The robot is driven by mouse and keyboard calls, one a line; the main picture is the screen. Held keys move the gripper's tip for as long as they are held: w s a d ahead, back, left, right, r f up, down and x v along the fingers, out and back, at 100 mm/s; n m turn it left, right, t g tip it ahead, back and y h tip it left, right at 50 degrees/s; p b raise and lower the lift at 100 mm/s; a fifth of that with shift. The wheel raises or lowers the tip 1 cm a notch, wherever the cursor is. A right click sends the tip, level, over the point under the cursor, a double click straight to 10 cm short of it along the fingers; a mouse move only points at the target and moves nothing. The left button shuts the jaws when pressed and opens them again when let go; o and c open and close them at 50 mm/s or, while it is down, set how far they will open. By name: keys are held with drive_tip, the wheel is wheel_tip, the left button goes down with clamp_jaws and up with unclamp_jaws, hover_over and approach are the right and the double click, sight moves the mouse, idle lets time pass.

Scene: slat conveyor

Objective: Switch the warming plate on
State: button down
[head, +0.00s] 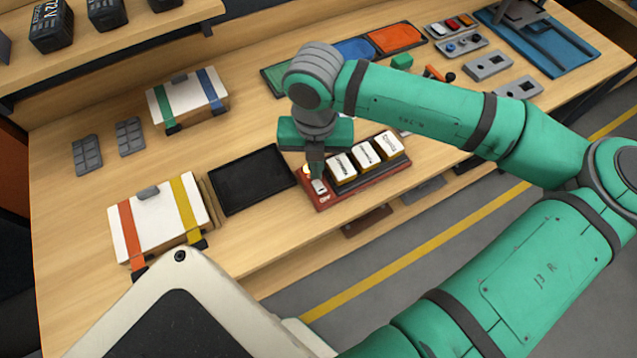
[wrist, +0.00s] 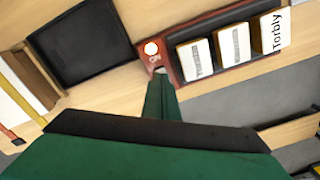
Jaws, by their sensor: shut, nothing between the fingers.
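The warming plate (head: 345,197) is a dark red base with a black top, on the wooden table near its front edge. Three white labelled packs (head: 363,156) stand on it. At its left end is a small pale switch (head: 319,187), with a round lamp beside it. My gripper (head: 316,174) is shut and empty, pointing down at the switch end of the plate. In the wrist view its tips (wrist: 160,76) cover most of the switch; I cannot tell whether they touch it.
A black tray (head: 252,180) lies just left of the plate. White boxes with coloured straps (head: 158,222) stand further left. Coloured mats (head: 397,39), small switch panels and a blue board (head: 560,45) lie towards the back right. Bare table lies behind the tray.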

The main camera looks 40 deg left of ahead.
drive_tip(key=shift+r, duration=2.1)
drive_tip(key=shift+w, duration=0.15)
